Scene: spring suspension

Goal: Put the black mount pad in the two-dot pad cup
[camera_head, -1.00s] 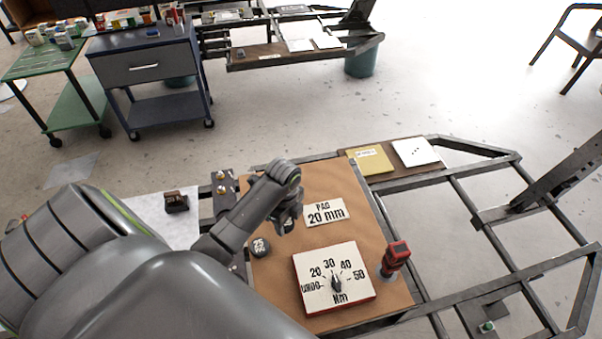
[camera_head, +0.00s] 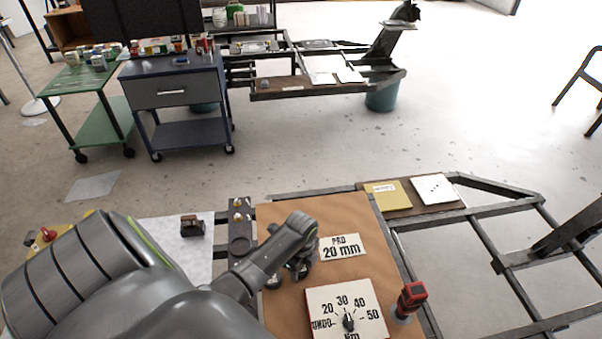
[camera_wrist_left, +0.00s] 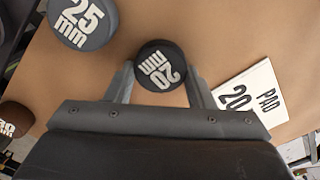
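The black mount pad marked 20 mm (camera_wrist_left: 160,66) is between the two fingers of my left gripper (camera_wrist_left: 160,72) in the left wrist view, with little or no gap at either side. Whether the fingers press on it is not clear. In the head view my left gripper (camera_head: 302,268) is low over the brown board, and its wrist mostly hides the black pad. A dark bracket (camera_head: 239,222) left of the board carries brass-coloured studs and a round dark cup (camera_head: 240,246); no dot marks are readable on it. My right gripper is not in view.
A grey 25 mm pad (camera_wrist_left: 83,22) lies left of the gripper; a brown pad (camera_wrist_left: 16,119) is farther left.

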